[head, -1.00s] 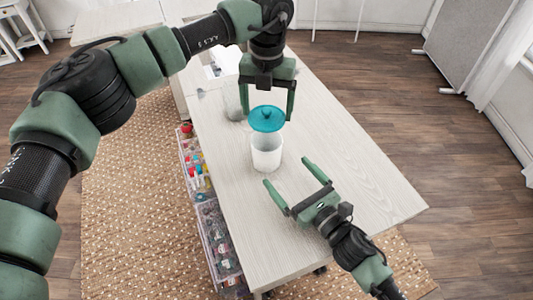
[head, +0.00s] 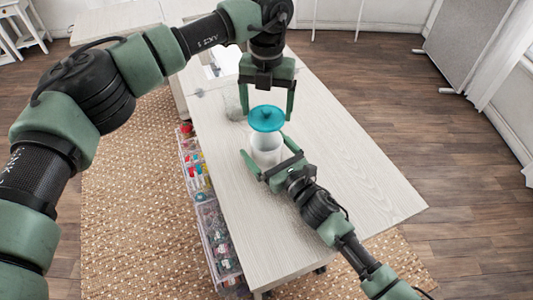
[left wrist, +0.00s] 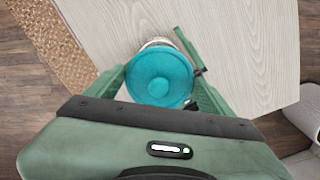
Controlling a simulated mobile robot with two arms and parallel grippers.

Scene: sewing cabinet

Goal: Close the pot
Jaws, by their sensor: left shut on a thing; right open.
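The teal lid (head: 266,117) with a small knob is held between the fingers of my left gripper (head: 267,112), which is shut on it. The white pot (head: 266,148) stands upright on the pale wooden table, under the lid. From the head view I cannot tell how wide the gap between lid and pot is. In the left wrist view the lid (left wrist: 160,75) hides nearly all of the pot. My right gripper (head: 270,157) is open, with its fingers on either side of the pot's lower part; I cannot tell whether they touch it.
A clear glass (head: 232,108) stands on the table left of the lid, close to my left gripper. Clear bins of colourful sewing supplies (head: 215,238) hang along the table's left side. The table's (head: 345,185) right part is clear.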

